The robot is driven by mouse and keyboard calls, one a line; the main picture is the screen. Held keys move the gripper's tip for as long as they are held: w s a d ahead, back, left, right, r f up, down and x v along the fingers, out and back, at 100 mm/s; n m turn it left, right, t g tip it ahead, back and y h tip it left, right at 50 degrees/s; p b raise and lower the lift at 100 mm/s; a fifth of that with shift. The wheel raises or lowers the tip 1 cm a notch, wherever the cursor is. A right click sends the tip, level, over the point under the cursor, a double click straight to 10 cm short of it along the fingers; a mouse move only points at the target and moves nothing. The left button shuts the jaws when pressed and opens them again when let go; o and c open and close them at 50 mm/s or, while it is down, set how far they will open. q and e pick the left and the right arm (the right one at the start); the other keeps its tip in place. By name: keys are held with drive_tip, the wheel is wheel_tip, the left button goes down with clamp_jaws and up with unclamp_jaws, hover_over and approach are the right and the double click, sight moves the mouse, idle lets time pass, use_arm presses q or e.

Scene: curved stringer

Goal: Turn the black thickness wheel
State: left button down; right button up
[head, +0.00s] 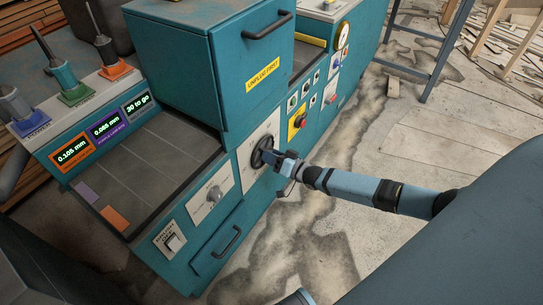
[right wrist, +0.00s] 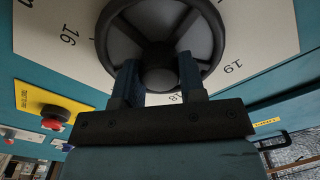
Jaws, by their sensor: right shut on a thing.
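The black thickness wheel (head: 261,151) is a round spoked handwheel on a pale numbered dial plate (head: 273,124) on the teal machine's front. In the right wrist view the wheel (right wrist: 160,12) fills the top middle, and the plate carries numbers such as 16, 18 and 19. My right gripper (head: 271,156) is at the wheel. In the right wrist view its two blue fingers (right wrist: 160,75) reach up to the wheel on either side of the central hub and are shut on the wheel. The exact contact is partly hidden. My left gripper is not in view.
The teal machine (head: 205,60) has a yellow "unplug first" label (head: 263,75). A blue metal stand (head: 432,65) is at right.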

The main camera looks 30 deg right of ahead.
drive_tip(key=shift+m, duration=1.2)
drive_tip(key=o, duration=0.9)
drive_tip(key=shift+s, duration=0.1)
drive_tip(key=p+v, duration=0.1)
drive_tip(key=v, duration=1.2)
drive_tip(key=shift+s+d+p, duration=0.15)
drive_tip(key=shift+s+p, duration=0.15)
